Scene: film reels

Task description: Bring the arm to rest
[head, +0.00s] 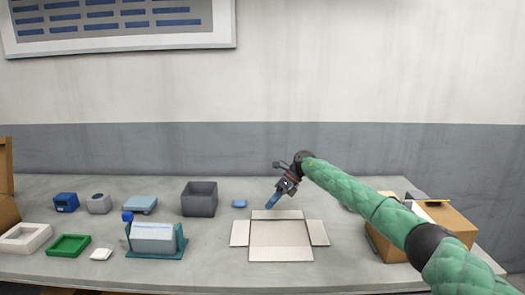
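My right arm, in a green quilted sleeve, reaches in from the lower right. Its gripper (271,203) hangs above the table, just behind the open carton's rear flap, pointing down and left. Blue shows at its tip; I cannot tell whether this is its fingers or a held thing, nor whether the fingers are open. My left arm and gripper are not in view. No film reel can be made out.
The grey table (210,270) bears an open carton (240,233) at centre. A grey bin (199,205), a teal stand (172,250), a green tray (68,254) and a white tray (22,249) stand left. A cardboard box (455,222) is right, partly behind my arm.

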